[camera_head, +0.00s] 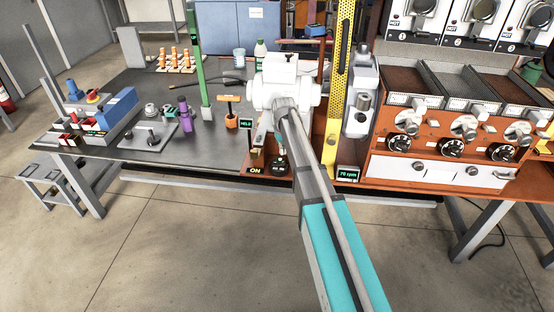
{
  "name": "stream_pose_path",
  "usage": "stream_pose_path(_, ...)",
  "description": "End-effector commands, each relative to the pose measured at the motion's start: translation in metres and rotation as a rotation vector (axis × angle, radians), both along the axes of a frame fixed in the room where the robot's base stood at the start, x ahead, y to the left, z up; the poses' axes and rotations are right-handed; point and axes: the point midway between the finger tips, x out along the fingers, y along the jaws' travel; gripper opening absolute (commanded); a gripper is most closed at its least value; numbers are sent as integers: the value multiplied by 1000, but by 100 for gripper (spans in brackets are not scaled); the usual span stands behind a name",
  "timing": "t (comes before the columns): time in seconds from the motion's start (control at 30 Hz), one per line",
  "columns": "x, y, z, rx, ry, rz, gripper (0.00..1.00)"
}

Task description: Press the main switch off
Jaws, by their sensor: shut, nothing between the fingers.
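A small black display reading "ON" in yellow (257,170) sits at the front edge of the orange-red roaster base. Beside it on the right is a dark round control (280,170), probably the main switch; its marking is too small to read. My gripper (281,150) points down just above this control, shut and empty. My own arm link and wrist hide much of the gripper, so I cannot tell whether the fingertips touch the control.
A small green-lettered display (246,125) stands just left of my gripper. A yellow perforated upright (339,90) and a "70 rpm" display (347,173) are to the right. An orange mallet (231,110) and a purple tool (185,117) stand on the dark bench (110,95).

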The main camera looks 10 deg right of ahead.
Motion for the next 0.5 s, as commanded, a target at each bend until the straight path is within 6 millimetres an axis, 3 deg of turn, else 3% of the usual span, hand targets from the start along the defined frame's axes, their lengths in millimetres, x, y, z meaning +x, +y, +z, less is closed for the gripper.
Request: stream_pose_path(0.5,0,0,32,0,0,0,0)
